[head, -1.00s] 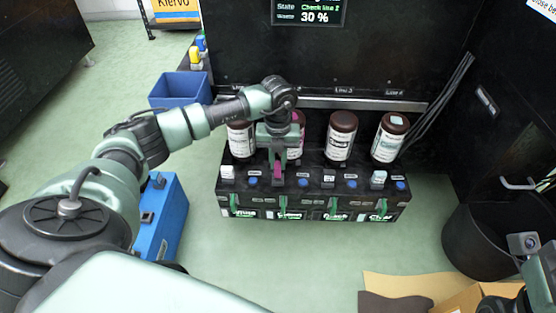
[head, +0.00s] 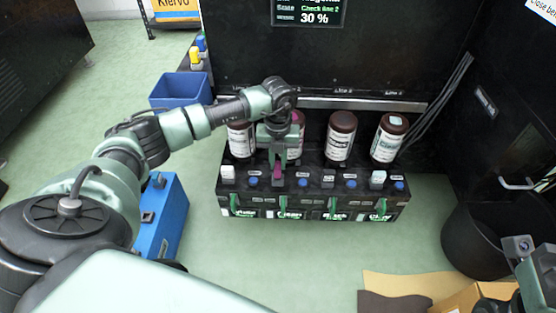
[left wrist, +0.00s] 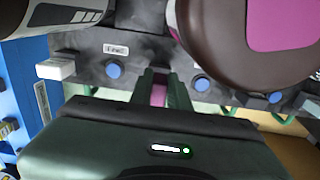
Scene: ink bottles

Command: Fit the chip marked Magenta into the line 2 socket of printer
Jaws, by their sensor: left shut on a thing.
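My left gripper (head: 278,170) is shut on a small magenta chip (head: 277,173), above the front ledge of the black printer base (head: 300,211). The fingers point down at the second position from the left, in front of the magenta-labelled bottle (head: 298,138). In the left wrist view the chip (left wrist: 158,95) shows as a magenta strip between the fingers. The line 2 socket is hidden behind the gripper; I cannot tell whether the chip touches it. My right gripper's fingers are out of view.
Brown-capped bottles (head: 341,137) stand close behind the ledge, with blue knobs (head: 351,184) along it. A screen (head: 308,14) reads "Check line 2" and "30 %". A blue bin (head: 180,90) and blue case (head: 165,215) are left. A black bin (head: 462,240) is right.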

